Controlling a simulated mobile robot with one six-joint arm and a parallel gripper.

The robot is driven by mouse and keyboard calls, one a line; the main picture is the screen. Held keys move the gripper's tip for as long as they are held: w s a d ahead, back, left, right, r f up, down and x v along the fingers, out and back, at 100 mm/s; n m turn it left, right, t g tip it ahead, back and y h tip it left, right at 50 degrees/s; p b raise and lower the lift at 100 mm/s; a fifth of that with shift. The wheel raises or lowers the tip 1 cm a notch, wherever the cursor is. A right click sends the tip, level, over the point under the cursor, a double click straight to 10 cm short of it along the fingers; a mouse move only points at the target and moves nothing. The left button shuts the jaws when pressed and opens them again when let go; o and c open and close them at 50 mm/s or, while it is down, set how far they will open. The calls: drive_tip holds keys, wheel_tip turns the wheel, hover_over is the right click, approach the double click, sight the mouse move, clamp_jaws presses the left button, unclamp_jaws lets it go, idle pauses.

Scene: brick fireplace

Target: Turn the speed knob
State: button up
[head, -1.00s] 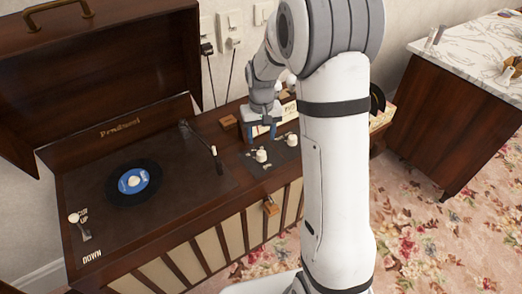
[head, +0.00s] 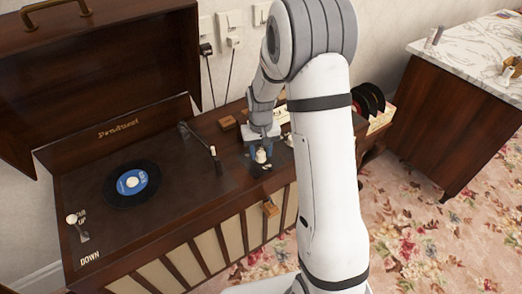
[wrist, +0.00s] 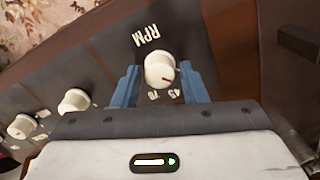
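In the head view the same knob (head: 261,156) sits on the dark control plate right of the turntable. My gripper (head: 262,147) is directly over it. In the wrist view the blue fingers of my gripper (wrist: 159,82) stand on either side of the knob. Narrow gaps show between the fingers and the knob, so the gripper looks open around it. The turntable holds a black record with a blue label (head: 132,183).
Two more cream knobs sit beside the speed knob in the wrist view, one near (wrist: 73,100) and one farther left (wrist: 22,125). The tonearm (head: 213,158) stands left of my gripper. The raised lid (head: 110,70) is at the back left. Records (head: 368,98) stand in a box at right.

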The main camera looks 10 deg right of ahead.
drive_tip(key=c, duration=0.7)
drive_tip(key=shift+m, duration=0.4)
drive_tip(key=m, duration=0.3)
drive_tip(key=shift+m, duration=0.3)
drive_tip(key=m, duration=0.4)
drive_tip(key=shift+m, duration=0.3)
drive_tip(key=m, duration=0.4)
drive_tip(key=shift+m, duration=2.4)
